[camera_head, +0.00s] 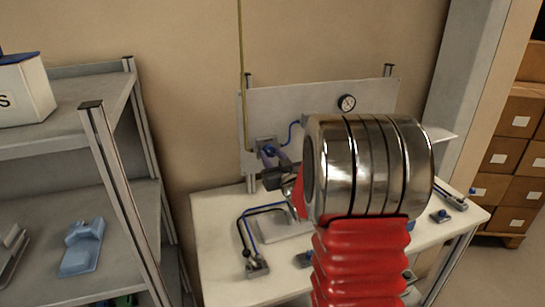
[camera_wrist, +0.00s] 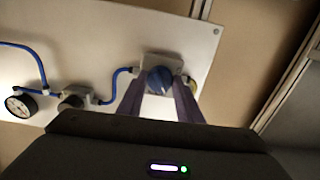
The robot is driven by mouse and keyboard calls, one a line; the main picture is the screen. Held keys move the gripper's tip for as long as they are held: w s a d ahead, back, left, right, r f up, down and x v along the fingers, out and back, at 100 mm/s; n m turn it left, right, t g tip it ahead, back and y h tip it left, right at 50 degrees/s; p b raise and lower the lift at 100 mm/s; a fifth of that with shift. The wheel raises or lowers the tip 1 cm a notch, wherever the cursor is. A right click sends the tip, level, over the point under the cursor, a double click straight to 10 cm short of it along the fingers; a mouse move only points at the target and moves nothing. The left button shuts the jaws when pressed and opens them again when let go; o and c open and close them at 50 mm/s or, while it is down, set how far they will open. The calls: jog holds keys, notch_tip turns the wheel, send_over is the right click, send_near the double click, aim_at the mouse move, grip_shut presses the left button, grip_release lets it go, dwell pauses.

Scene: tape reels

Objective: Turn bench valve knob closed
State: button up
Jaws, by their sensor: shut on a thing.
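The blue valve knob (camera_wrist: 158,80) sits on a grey valve block (camera_wrist: 160,60) fixed to the grey panel, with a blue hose joining its left side in the wrist view. My gripper (camera_wrist: 159,93) has its two purple fingers on either side of the knob, shut on it. The knob's exact angle is hard to tell.
The panel (camera_head: 320,100) stands at the back of a white bench (camera_head: 225,235). A round gauge (camera_head: 347,102) is mounted on the panel. Hoses and small fittings lie on the bench. Grey shelving (camera_head: 75,85) stands left; cardboard boxes (camera_head: 520,115) are stacked right. My arm hides the bench's middle.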

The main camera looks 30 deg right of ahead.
jog(key=n, duration=1)
jog(key=shift+f+n, duration=0.1)
jog(key=shift+n, duration=0.2)
dwell(0.4)
jog(key=o, duration=1)
jog(key=shift+o, duration=0.2)
jog(key=v, duration=1.3)
jog(key=shift+s, duration=0.4)
jog(key=shift+a, duration=0.1)
